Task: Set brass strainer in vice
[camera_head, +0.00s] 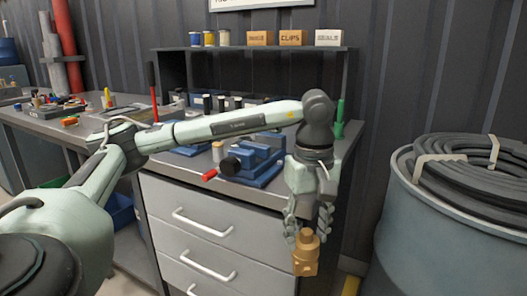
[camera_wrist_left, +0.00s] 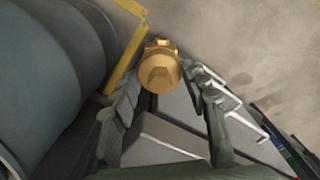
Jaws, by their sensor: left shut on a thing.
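The brass strainer (camera_head: 306,254) hangs in my left gripper (camera_head: 308,230), in front of the drawer cabinet's right side and below the bench top. The left gripper is shut on its upper part. In the left wrist view the strainer (camera_wrist_left: 159,68) sits between the fingertips of the gripper (camera_wrist_left: 160,82), seen end-on. The blue vice (camera_head: 250,160) stands on the bench top, left of and above the gripper in the head view, with a red-tipped handle at its front. My left arm passes in front of things behind the vice. My right gripper is not in view.
A large grey-blue drum (camera_head: 440,225) with coiled hose (camera_head: 475,175) stands at the right, close to the gripper. The cabinet drawers (camera_head: 215,225) are shut. A shelf (camera_head: 250,48) with small boxes and spools stands behind the bench. A green bottle-like thing (camera_head: 339,120) stands at the bench's right end.

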